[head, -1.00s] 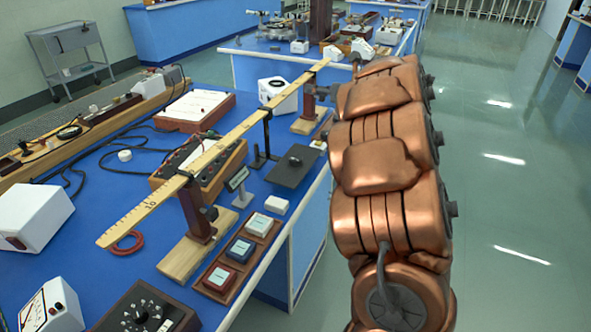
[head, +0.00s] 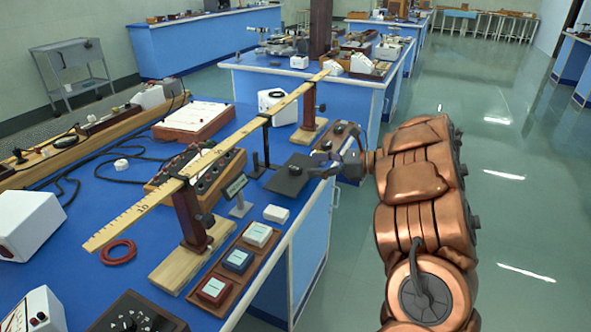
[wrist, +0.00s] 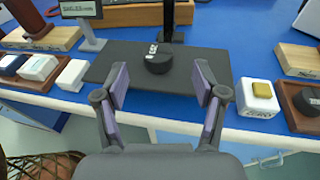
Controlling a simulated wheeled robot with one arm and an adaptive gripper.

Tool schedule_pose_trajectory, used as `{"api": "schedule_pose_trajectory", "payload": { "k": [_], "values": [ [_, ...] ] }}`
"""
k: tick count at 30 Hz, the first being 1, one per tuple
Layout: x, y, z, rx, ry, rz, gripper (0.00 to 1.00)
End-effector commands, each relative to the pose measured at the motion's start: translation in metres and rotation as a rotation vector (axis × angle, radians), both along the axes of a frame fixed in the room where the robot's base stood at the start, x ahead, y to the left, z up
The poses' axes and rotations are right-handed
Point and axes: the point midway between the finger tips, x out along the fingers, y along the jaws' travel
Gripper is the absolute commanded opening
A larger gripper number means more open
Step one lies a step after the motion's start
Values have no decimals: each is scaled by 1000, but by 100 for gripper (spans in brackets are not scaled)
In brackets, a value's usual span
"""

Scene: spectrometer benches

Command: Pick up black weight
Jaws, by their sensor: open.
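The black weight (wrist: 158,58) is a short round disc with white marking on top. It sits on a dark flat pad (wrist: 110,62) near the bench edge. In the head view the weight (head: 295,170) shows small on the same pad (head: 283,183). My gripper (wrist: 162,78) is open, with its purple-lined fingers apart and nothing between them. In the wrist view the weight lies just beyond the fingertips, roughly centred between them. In the head view my gripper (head: 325,163) is at the bench's right edge, beside the pad.
A long wooden ruler (head: 215,150) runs above the bench on wooden-footed stands. In the wrist view a white ZERO block (wrist: 258,98) stands right of the pad. The aisle at right is clear.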

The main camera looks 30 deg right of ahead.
Motion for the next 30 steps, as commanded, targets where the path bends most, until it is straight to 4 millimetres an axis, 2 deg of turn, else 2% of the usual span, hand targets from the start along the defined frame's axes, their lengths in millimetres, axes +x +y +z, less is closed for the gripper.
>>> {"api": "schedule_pose_trajectory", "payload": {
  "k": [12, 23, 30],
  "values": [
    [29, 32, -11, 1, 1, 0, 70],
    [33, 35, -13, 0, 0, -2, 70],
    [33, 34, -13, 1, 1, -3, 45]
  ]
}}
